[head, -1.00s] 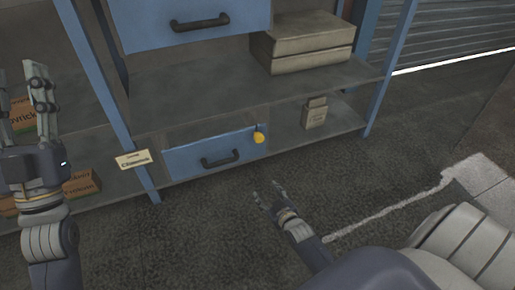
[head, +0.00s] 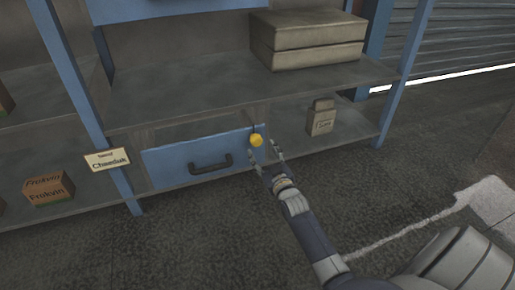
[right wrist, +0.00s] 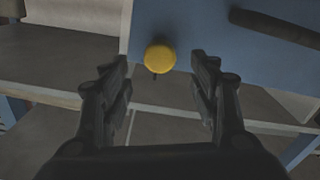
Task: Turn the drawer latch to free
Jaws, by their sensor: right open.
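The drawer latch (head: 256,140) is a round yellow knob at the upper right corner of the low blue drawer (head: 170,163). The drawer has a black handle (head: 211,165) and looks shut. My right gripper (head: 263,154) is open, with its fingers pointing up at the latch. In the right wrist view the latch (right wrist: 160,58) lies ahead of and between the two fingertips (right wrist: 160,70), apart from both. A small dark pin shows just below the knob. My left gripper is out of view.
The drawer sits in a shelf rack with blue posts (head: 75,100). A sign card (head: 107,160) hangs left of the drawer. A small box (head: 321,118) stands on the lower shelf to the right, and a brown box (head: 48,189) to the left. The floor in front is clear.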

